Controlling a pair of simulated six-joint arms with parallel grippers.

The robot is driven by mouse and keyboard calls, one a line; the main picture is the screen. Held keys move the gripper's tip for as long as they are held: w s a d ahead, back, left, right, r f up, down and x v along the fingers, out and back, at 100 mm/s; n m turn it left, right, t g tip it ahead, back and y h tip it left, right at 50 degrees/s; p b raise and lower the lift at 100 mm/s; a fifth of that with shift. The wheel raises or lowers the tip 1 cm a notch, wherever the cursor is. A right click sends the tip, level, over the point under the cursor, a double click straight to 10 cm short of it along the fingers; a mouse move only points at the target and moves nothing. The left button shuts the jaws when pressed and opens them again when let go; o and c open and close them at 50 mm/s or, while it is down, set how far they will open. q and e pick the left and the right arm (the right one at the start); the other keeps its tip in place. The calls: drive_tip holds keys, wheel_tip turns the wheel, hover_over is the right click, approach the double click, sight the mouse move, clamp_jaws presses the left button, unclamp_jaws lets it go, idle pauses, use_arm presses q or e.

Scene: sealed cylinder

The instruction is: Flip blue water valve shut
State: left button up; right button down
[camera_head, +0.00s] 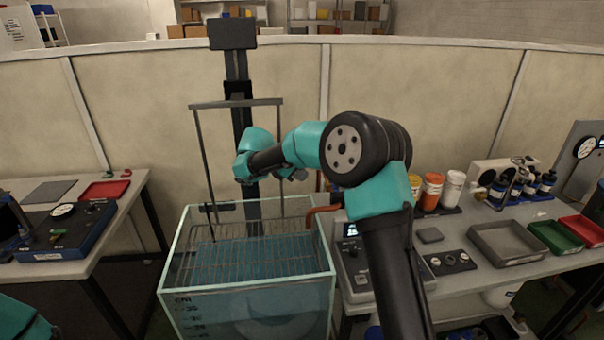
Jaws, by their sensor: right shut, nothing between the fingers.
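I cannot make out a blue water valve in this view; my right arm covers the area around the copper-coloured pipe's right end. The bent copper-coloured pipe (322,211) reaches over the right rim of a clear water tank (245,295). My right arm rises from the bottom and folds left over the tank. My right gripper (294,174) is small and partly hidden behind the forearm, above the tank's back right part; it is shut and empty, apart from the pipe. Only a teal piece of my left arm shows at the lower left corner; its gripper is out of view.
A wire rack (255,252) with a tall grey frame (198,150) sits in the tank. The right bench holds a control box (352,262), several bottles (432,188) and trays (505,243). The left bench (100,235) holds a blue instrument and a red tray (104,190).

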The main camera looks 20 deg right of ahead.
approach(335, 188)
wheel_tip(335, 188, down, 3)
drive_tip(key=d, duration=0.3)
drive_tip(key=shift+d+f, duration=0.1)
drive_tip(key=shift+d, duration=0.55)
drive_tip(key=shift+w+a, duration=0.1)
